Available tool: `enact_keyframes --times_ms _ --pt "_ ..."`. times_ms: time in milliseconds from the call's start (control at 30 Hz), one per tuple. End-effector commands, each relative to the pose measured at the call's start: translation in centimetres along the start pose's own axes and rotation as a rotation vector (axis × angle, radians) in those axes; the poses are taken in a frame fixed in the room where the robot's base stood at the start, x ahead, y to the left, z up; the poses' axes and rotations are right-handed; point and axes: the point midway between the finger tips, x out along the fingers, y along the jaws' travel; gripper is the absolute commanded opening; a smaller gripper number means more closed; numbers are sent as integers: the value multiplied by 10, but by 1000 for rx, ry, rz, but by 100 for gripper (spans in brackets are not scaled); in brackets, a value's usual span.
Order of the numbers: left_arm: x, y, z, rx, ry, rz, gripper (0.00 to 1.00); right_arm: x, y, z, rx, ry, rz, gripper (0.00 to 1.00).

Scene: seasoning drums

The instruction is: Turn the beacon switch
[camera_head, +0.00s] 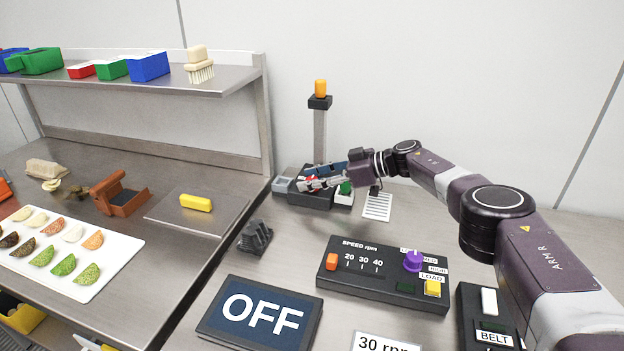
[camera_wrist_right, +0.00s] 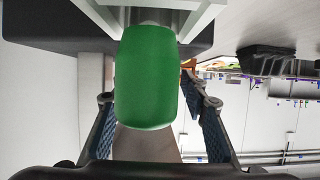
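The beacon, an orange lamp (camera_head: 320,88) on a grey post (camera_head: 320,135), stands at the back of the right table. A dark box lies at its foot. A green switch handle (camera_head: 346,187) shows at that box, partly covered by my right gripper (camera_head: 322,183). In the right wrist view the green handle (camera_wrist_right: 146,78) is large and central, coming out of a white housing (camera_wrist_right: 92,10). The fingers of my right gripper (camera_wrist_right: 158,102) are spread, one on each side of the handle, with a gap visible on the right. My left gripper is in neither view.
A speed panel (camera_head: 383,290) with a purple knob, an OFF display (camera_head: 260,315) and a BELT box (camera_head: 490,325) stand in front. A shelf (camera_head: 200,83) is at the left.

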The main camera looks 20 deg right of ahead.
Motion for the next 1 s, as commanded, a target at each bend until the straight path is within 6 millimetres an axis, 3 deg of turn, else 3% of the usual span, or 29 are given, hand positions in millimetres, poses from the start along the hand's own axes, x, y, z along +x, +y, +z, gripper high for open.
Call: enact_keyframes --times_ms 267,467,1000 --pt "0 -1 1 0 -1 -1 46 -1 0 1 1 -1 0 42" --pt "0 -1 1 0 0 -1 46 -14 1 1 2 0 0 42" --pt "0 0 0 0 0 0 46 -107 1 0 0 0 1 42"
